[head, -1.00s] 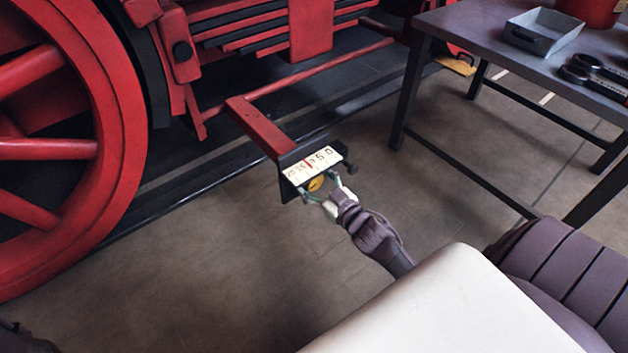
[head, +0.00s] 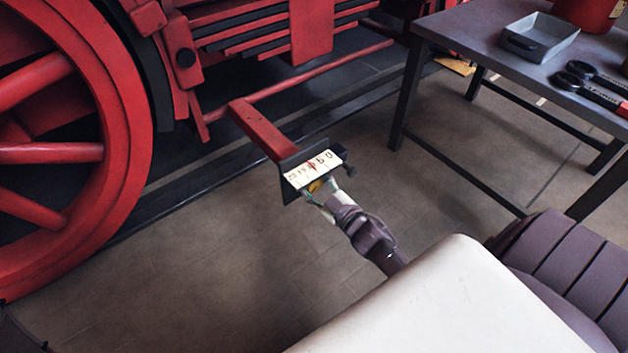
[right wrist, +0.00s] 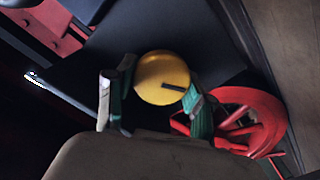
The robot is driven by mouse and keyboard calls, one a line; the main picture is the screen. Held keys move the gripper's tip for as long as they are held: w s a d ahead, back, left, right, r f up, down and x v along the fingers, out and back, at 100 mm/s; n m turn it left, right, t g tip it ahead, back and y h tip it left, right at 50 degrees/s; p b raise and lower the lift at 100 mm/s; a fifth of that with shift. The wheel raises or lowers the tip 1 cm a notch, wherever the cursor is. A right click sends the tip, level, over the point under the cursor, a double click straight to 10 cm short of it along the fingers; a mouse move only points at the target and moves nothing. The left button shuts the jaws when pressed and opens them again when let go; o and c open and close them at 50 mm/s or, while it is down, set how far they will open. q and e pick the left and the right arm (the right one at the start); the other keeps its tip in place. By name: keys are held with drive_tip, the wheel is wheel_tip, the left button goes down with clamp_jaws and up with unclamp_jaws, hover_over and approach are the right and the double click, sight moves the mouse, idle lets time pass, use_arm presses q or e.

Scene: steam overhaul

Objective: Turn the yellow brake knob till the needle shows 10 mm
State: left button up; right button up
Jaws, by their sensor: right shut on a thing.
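The yellow brake knob (right wrist: 162,77) has a dark mark on its face and sits beneath the white scale plate (head: 313,169). In the head view only a small piece of the knob (head: 316,186) shows. The scale's numbers fall to 0 at the right. Its red needle (head: 312,166) stands near the middle, left of the 5; the exact reading is too small to tell. My right gripper (right wrist: 153,98) is shut on the knob, one finger on each side; it also shows in the head view (head: 319,194). My left gripper is not in view.
A red bar (head: 262,130) reaches out to the dark gauge bracket (head: 291,193). The big red wheel (head: 125,130) stands at left. A grey table (head: 465,38) at right carries a tray (head: 540,37) and tools (head: 590,85). Bare floor (head: 220,270) lies in front.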

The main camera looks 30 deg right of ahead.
drive_tip(key=o, duration=1.1)
drive_tip(key=shift+o, duration=0.2)
drive_tip(key=s, duration=1.2)
drive_tip(key=shift+d, duration=0.45)
drive_tip(key=shift+r, duration=0.1)
